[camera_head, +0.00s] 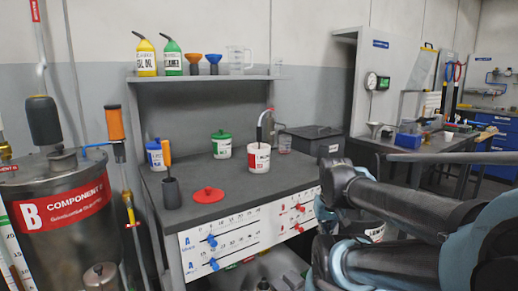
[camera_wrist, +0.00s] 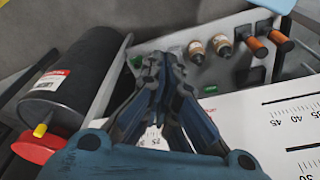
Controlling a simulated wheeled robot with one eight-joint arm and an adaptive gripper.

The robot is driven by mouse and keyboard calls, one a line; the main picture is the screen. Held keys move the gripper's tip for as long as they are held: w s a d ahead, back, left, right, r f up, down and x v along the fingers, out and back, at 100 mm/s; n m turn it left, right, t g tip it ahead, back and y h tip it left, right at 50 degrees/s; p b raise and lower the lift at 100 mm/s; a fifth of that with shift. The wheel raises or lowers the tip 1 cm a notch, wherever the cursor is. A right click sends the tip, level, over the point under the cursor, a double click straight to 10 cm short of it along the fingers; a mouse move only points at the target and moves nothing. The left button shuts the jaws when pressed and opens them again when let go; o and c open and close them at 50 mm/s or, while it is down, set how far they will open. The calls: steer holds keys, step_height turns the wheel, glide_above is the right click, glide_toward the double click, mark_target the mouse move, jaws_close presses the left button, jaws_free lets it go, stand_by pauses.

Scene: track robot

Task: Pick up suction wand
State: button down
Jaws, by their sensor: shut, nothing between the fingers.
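A thin dark, curved tube (camera_head: 261,126) with some red on it stands up out of a white bucket (camera_head: 258,160) on the grey bench. It looks like the suction wand, but it is too small to be sure. My gripper (camera_wrist: 155,62) shows in the wrist view with its two dark fingers close together. It is shut and empty. It points over a light panel with small fittings, and no wand shows there. In the head view my arm comes in from the right, to the right of the bucket and apart from it.
A red lid (camera_head: 208,195), a dark cup with an orange-handled tool (camera_head: 168,150) and a green-lidded tub (camera_head: 222,148) stand on the bench. A steel drum (camera_head: 65,215) stands at left. The wrist view shows a black cylinder (camera_wrist: 75,85) and a white scale panel (camera_wrist: 265,120).

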steer(key=c, duration=2)
jaws_free()
steer(key=shift+s+r, duration=0.15)
steer(key=o, duration=0.6)
steer(key=r, duration=0.1)
steer(key=w+r+n, duration=0.1)
steer(key=r, duration=0.1)
steer(key=shift+a+r, duration=0.2)
step_height(320, 180, up, 39)
steer(key=n+g, duration=0.2)
steer(key=n, duration=1.7)
glide_above(259, 141)
steer(key=f, duration=1.2)
steer(key=shift+w+a+f, duration=0.1)
steer(key=shift+w+a, duration=0.1)
steer(key=shift+w, duration=0.15)
steer(key=shift+w+d+f, duration=0.15)
steer(key=shift+f, duration=1.2)
steer(key=shift+w+d+f, duration=0.1)
steer(key=shift+f, duration=1.2)
